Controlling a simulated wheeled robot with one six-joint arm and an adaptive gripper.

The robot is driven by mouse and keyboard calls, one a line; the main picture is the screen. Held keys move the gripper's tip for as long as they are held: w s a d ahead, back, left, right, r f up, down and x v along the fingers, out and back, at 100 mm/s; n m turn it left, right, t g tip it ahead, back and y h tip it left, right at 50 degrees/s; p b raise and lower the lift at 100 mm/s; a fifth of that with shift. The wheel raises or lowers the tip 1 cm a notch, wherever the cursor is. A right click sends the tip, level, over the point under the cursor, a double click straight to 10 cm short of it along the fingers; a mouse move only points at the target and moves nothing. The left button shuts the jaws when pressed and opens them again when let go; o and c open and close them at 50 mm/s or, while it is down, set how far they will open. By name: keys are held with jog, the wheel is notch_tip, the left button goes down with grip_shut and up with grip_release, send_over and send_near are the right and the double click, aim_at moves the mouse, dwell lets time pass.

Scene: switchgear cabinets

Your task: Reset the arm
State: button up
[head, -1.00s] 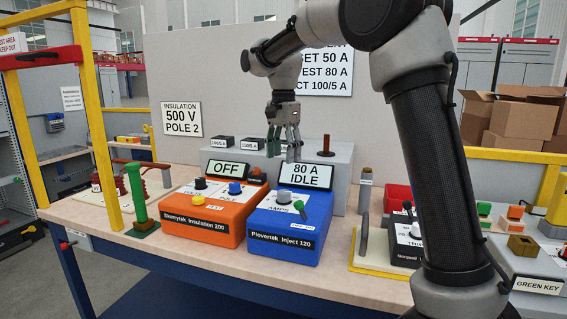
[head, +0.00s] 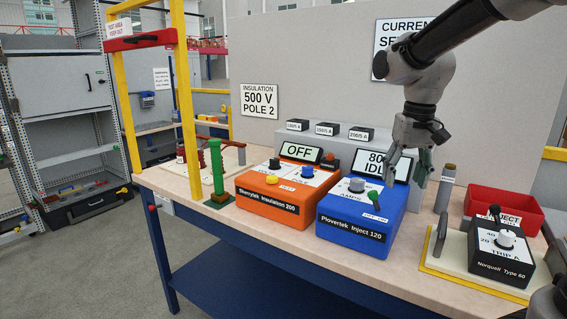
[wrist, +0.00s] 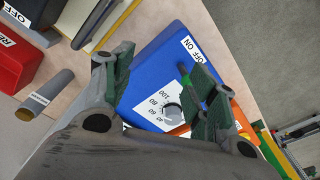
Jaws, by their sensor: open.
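My gripper (head: 408,170) hangs at the end of my arm, above and beside the screen of the blue Plovertek Inject 120 box (head: 352,232). Its fingers are apart with nothing between them. In the wrist view, my gripper (wrist: 160,90) shows both green-padded fingers spread, with the blue box (wrist: 165,60) and its dial (wrist: 172,110) beyond them. The box's screen reads 80 and part of IDLE; my gripper covers part of it.
An orange Skorrytek box (head: 268,208) stands left of the blue one. A red bin (head: 503,210) and a black Norquell unit (head: 500,255) stand right. A yellow frame (head: 186,100) rises at the table's left. Small labelled blocks (head: 327,129) sit behind.

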jog(key=s+d+t, duration=0.1)
jog(key=s+d, duration=0.3)
jog(key=s, duration=0.5)
jog(key=s+d+t, duration=0.2)
jog(key=s+d, duration=0.2)
jog(key=s, duration=0.6)
jog(key=shift+t, duration=0.3)
